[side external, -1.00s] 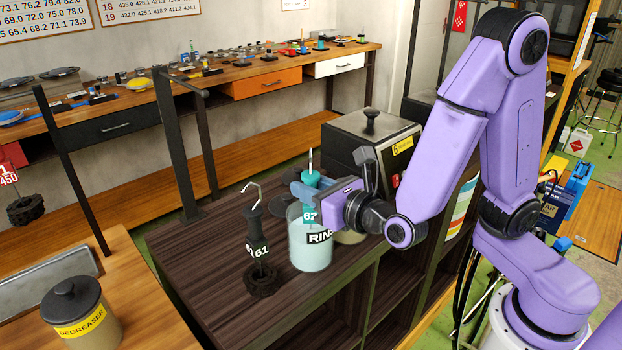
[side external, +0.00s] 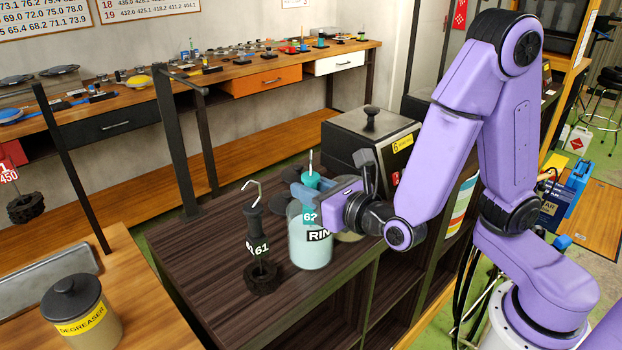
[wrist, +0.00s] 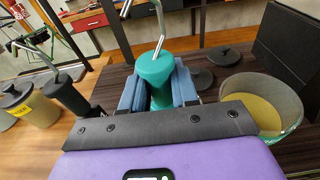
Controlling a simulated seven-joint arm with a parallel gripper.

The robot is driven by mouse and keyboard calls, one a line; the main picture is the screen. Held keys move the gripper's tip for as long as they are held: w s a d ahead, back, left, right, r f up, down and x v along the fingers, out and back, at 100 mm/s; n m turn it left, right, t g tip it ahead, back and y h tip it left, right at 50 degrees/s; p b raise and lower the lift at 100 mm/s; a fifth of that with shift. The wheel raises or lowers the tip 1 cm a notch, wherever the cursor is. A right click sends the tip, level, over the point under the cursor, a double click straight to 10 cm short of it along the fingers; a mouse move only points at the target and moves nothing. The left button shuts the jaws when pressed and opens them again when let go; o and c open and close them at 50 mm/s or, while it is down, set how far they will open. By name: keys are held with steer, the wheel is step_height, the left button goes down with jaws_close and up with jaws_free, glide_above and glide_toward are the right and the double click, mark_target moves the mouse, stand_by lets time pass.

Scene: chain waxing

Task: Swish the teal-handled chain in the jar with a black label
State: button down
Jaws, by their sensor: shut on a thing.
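My gripper (side external: 304,186) is shut on the teal handle (side external: 312,177), which stands upright over the jar with a black label (side external: 310,250). The label reads "RIN", with the rest cut off by my wrist. A teal tag with a number hangs at the jar's mouth. The chain is hidden, apparently down inside the jar's pale liquid. In the wrist view the teal handle (wrist: 155,70) with its metal hook sits between the blue fingers (wrist: 158,88).
A black-handled chain (side external: 258,235) tagged 61 stands left of the jar. A pot of yellowish liquid (wrist: 262,100) is right of the handle in the wrist view. A dark heater box (side external: 370,140) stands behind. A degreaser canister (side external: 80,310) is at front left.

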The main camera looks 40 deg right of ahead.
steer(key=shift+r, duration=7.3)
steer(key=shift+w, duration=0.1)
